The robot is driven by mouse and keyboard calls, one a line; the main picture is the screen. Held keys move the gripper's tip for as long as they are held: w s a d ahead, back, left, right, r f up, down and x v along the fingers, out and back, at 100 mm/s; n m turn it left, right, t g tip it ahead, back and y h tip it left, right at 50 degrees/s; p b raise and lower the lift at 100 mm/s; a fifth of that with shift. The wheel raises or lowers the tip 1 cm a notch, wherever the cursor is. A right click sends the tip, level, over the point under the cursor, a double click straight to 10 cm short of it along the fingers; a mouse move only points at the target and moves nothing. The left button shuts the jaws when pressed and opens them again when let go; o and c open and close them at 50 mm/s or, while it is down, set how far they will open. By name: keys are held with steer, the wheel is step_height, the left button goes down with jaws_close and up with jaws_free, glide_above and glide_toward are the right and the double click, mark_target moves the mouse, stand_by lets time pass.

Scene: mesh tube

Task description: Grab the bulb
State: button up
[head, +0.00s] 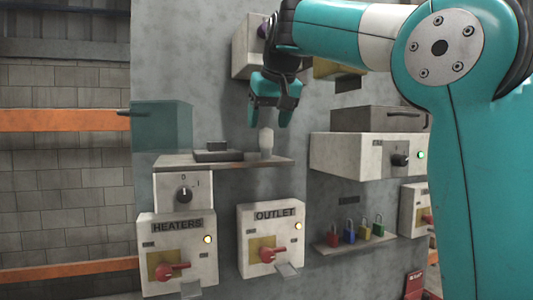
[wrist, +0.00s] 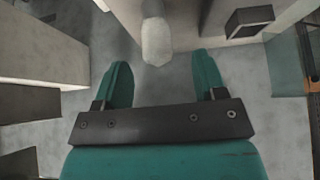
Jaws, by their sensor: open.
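The bulb (head: 266,142) is a pale, whitish upright shape standing near the right end of a small shelf (head: 190,161) in the head view. In the wrist view the bulb (wrist: 156,42) is at the top centre, its rounded end towards the camera. My gripper (head: 268,122) points down just above the bulb, with its teal fingers apart and nothing between them. In the wrist view my gripper (wrist: 162,66) is open, and the bulb lies beyond the fingertips, roughly midway between them.
A dark flat object (head: 216,153) lies on the shelf left of the bulb. A translucent teal box (head: 162,127) is at the shelf's left. HEATERS (head: 177,250) and OUTLET (head: 270,240) switch boxes are below. A white box (head: 350,155) is on the right, with coloured padlocks (head: 364,232) beneath.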

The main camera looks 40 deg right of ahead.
mark_target(265, 137)
steer(key=x, duration=0.2)
steer(key=p+x, duration=0.1)
steer(key=x, duration=0.2)
steer(key=shift+w+d+f, duration=0.1)
steer(key=shift+w+d, duration=0.2)
steer(key=shift+w, duration=0.05)
steer(key=c, duration=1)
